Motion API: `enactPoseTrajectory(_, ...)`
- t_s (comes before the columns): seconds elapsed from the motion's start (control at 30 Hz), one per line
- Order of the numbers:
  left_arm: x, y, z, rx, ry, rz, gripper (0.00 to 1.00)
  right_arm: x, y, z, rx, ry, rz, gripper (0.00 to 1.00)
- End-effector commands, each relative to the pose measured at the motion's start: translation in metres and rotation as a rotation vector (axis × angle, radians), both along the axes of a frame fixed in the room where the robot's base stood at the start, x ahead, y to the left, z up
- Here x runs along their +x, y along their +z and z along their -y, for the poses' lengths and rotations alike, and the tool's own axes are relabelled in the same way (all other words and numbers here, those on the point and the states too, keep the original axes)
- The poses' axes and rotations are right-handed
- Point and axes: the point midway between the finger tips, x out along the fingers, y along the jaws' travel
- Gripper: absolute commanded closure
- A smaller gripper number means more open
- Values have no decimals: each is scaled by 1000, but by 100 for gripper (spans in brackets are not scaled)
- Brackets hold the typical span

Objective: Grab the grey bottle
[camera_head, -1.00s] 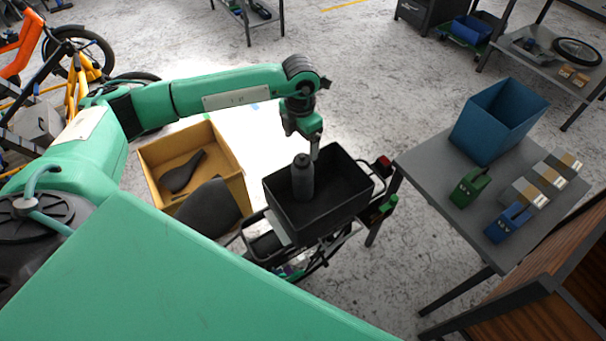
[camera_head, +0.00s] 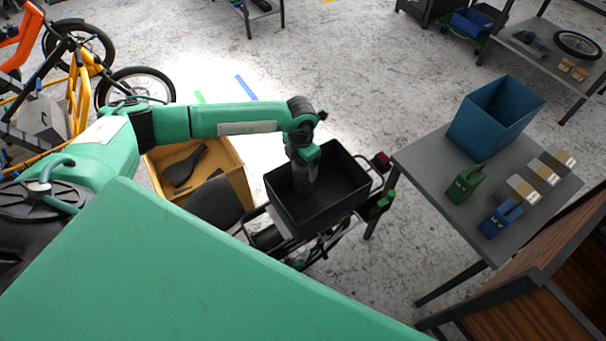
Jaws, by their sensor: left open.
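The grey bottle (camera_head: 304,187) stands in the black cargo box (camera_head: 330,212) of a bike, near the box's left side. My left gripper (camera_head: 306,170) reaches down into the box from above, right at the bottle. It is open and hides the bottle's upper part. I cannot tell from this view whether the fingers are around the bottle or only beside it. My right gripper is not in view.
A yellow crate (camera_head: 240,175) with a dark saddle lies left of the cargo box. The box walls surround the bottle.

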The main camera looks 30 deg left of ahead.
Motion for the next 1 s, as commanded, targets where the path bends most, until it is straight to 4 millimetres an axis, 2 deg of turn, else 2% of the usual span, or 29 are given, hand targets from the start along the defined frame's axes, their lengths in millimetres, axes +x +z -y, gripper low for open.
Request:
enactPoseTrajectory(0.07, 0, 0, 0, 0, 0, 0, 20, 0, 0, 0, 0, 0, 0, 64)
enactPoseTrajectory(0.3, 0, 0, 0, 0, 1, 0, 67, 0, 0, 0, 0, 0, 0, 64)
enactPoseTrajectory(0.37, 0, 0, 0, 0, 1, 0, 77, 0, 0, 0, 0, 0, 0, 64)
enactPoseTrajectory(0.77, 1, 9, 0, -1, 1, 2, 77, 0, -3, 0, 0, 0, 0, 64)
enactPoseTrajectory(0.87, 1, 19, 0, -2, 2, 2, 77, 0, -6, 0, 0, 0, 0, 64)
enactPoseTrajectory(1.0, 1, 43, 0, -1, 0, 4, 77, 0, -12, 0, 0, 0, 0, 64)
